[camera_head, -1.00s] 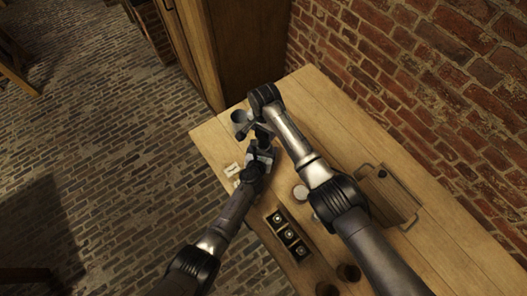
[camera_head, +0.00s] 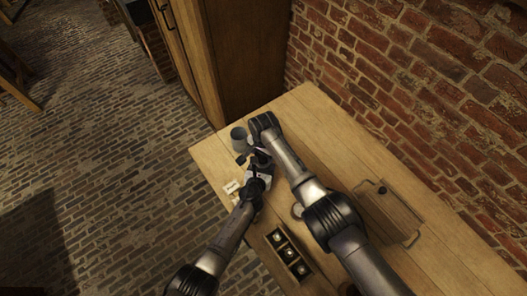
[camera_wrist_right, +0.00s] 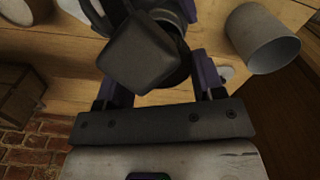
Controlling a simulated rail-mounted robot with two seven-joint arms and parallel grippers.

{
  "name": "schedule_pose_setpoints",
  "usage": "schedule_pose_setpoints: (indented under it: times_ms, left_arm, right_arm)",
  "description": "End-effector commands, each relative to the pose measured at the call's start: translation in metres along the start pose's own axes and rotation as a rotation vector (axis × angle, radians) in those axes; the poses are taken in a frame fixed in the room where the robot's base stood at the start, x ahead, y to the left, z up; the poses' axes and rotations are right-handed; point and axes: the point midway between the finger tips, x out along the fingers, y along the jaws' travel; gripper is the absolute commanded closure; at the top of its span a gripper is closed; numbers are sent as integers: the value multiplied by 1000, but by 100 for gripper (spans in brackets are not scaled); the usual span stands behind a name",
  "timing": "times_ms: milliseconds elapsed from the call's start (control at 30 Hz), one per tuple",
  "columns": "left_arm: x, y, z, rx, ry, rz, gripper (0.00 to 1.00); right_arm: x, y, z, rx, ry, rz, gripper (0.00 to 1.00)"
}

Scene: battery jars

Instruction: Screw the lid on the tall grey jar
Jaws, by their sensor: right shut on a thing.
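A grey cylindrical jar (camera_head: 238,138) stands near the table's far left end. A grey open-mouthed vessel, which looks like the same one, shows at the upper right of the right wrist view (camera_wrist_right: 262,40). My right gripper (camera_head: 262,150) is beside the jar, apart from it. In the wrist view its purple-edged fingers (camera_wrist_right: 155,85) are shut on a dark round piece (camera_wrist_right: 180,68), possibly the lid. A dark faceted block (camera_wrist_right: 140,52) covers part of it. My left gripper (camera_head: 258,170) is close below the right one; its fingers are hidden.
A white card (camera_head: 232,187) lies near the left edge. The brick wall (camera_head: 420,90) bounds the back.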

Motion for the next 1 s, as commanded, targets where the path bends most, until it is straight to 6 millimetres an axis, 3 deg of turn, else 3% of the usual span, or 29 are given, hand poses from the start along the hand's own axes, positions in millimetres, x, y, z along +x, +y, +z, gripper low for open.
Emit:
schedule_pose_setpoints:
  times_ms: [633,1000]
  left_arm:
    - [0,0,0,0,1,0,69]
    - [0,0,0,0,1,0,69]
  right_arm:
    - [8,0,0,0,0,0,59]
    - [24,0,1,0,0,0,59]
